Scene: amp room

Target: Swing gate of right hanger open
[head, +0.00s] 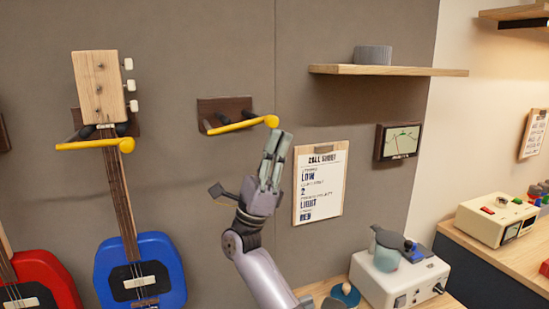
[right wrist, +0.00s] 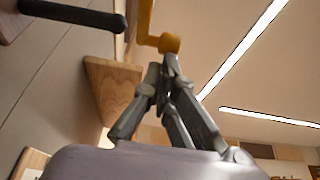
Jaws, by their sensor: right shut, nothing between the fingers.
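The right hanger (head: 224,107) is a dark wall block with dark prongs and holds no guitar. Its yellow gate (head: 237,125) runs across the front of the prongs and ends in a round knob (head: 271,121) at the right. My right gripper (head: 278,138) is shut and empty, with its fingertips just below and right of the knob. In the right wrist view the fingertips (right wrist: 168,64) are right by the yellow knob (right wrist: 170,43); whether they touch I cannot tell. A black prong (right wrist: 75,14) shows at upper left. My left gripper is not in view.
A blue guitar (head: 167,262) hangs at left behind another yellow gate (head: 98,143). A clipboard (head: 320,184) hangs right of my gripper. A wooden shelf (head: 390,71) is above right. A white device (head: 401,281) stands below right.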

